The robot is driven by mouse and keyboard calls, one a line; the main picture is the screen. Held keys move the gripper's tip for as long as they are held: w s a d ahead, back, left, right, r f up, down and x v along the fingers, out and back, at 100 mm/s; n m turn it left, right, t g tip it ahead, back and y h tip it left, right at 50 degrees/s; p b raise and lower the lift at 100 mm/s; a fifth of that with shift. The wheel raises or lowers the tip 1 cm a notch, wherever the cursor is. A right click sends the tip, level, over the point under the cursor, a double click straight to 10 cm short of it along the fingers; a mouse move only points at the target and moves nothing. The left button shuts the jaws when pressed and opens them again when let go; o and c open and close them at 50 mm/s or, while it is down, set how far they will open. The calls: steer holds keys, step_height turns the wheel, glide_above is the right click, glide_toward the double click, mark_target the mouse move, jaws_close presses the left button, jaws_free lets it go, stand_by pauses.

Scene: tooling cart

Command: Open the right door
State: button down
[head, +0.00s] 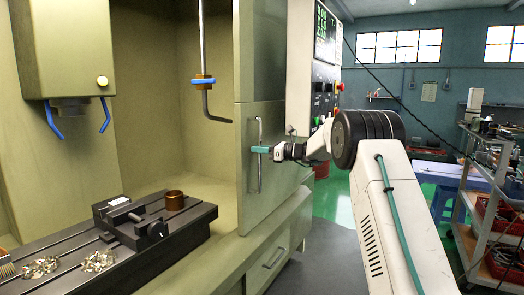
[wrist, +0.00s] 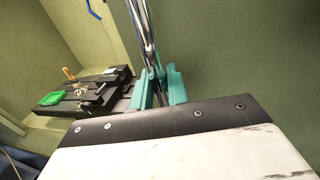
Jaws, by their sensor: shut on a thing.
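The right door (head: 241,150) of the green machine shows in the head view as a flat panel to the right of the open work space. A vertical metal bar handle (head: 260,174) stands on it. My gripper (head: 261,150) reaches in from the right and is shut on the handle at about its middle. In the wrist view the teal fingers of my gripper (wrist: 160,88) sit on both sides of the shiny handle (wrist: 143,35). The door surface (wrist: 225,65) fills the right of that view.
Inside the machine, a slotted table (head: 160,250) carries a vise (head: 130,218), a brown cup (head: 174,200) and metal shavings (head: 98,261). A control panel (head: 325,75) stands right of the door. A shelf cart (head: 480,210) stands at the far right.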

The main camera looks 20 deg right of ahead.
steer(key=c, duration=1.5)
jaws_free()
steer(key=shift+a+r, duration=0.1)
steer(key=shift+a, duration=0.1)
steer(key=shift+o, duration=0.2)
steer(key=shift+d, duration=0.15)
steer(key=v, duration=0.7)
steer(key=shift+s+d, duration=0.3)
